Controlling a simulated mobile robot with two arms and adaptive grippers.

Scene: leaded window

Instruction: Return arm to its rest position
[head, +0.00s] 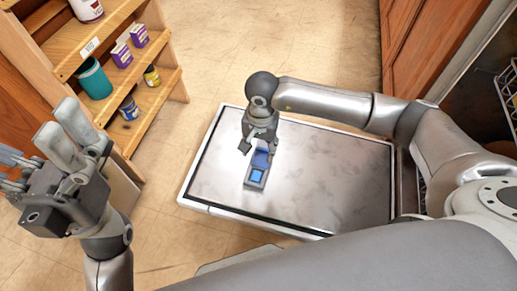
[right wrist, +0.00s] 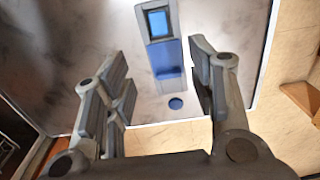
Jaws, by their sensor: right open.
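My right arm (head: 325,98) reaches in from the right over a low table. My right gripper (head: 260,145) is at its end, pointing down above the far-middle part of the table. In the right wrist view my right gripper (right wrist: 160,62) is open, its fingers wide apart with nothing held between them. A grey and blue device (head: 256,180) lies on the table beneath it; the gripper partly hides its far end in the head view. The device also shows in the right wrist view (right wrist: 157,22), ahead of the fingers. My left gripper (head: 45,140) is raised at the left, open and empty.
The low table (head: 345,185) has a pale marbled top with a dark border and is otherwise clear. A wooden shelf (head: 90,40) with cans, a teal cup (head: 95,80) and purple boxes (head: 122,54) stands at left. Wooden cabinets (head: 425,40) stand at right. Tiled floor lies between.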

